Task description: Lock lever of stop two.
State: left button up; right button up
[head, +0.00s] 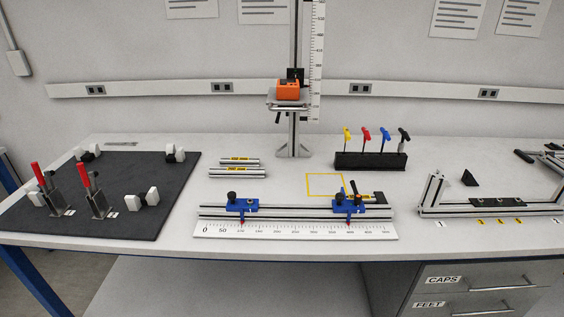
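Two blue stops sit on a silver aluminium rail (295,211) in the middle of the bench. The left stop (241,206) is near the 100 mark and has black knobs on top. The right stop (349,210) is toward the right end of the rail. A dark lever or handle (378,197) shows just behind and right of the right stop; its exact position is too small to tell. No label tells which stop is stop two. A white ruler (295,229) runs along the front of the rail. Neither of my grippers is in view.
A black board (110,225) with red-handled clamps lies left. Behind the rail are short profiles (238,173), a yellow square outline (324,176), a column gauge (289,91) and a black rack (370,161) of coloured hex keys. A profile frame (490,207) stands right.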

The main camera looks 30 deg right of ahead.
aim_at(358, 199)
jog(key=z, duration=1.3)
